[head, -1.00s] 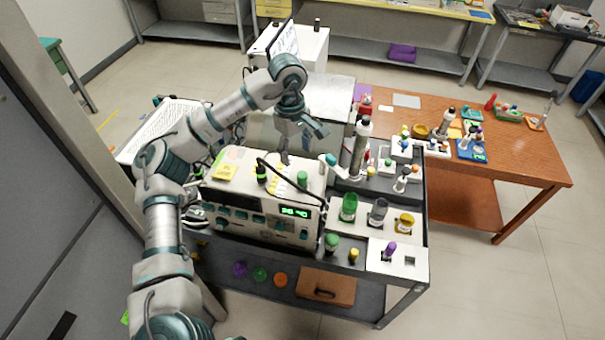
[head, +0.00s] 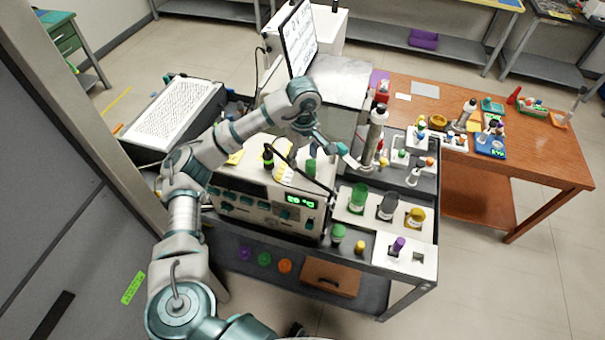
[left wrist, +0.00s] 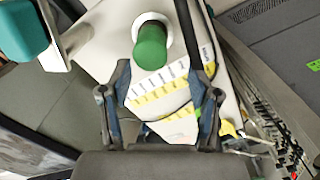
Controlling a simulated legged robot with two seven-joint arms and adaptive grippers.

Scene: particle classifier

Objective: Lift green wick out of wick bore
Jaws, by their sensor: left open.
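The green wick (head: 311,168) is a short green cylinder standing on top of the beige instrument (head: 262,215) with the green digital display. In the left wrist view the green wick (left wrist: 151,46) stands in a pale round collar, the wick bore (left wrist: 137,27); its lower part is hidden inside. The wick lies beyond the fingertips. My right gripper is not in view.
A black cable (head: 300,180) arches close to the wick. A teal-ended part (head: 340,148) and a tall grey cylinder (head: 375,135) stand to the right. Green, grey and yellow vessels sit in a white rack (head: 375,228).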

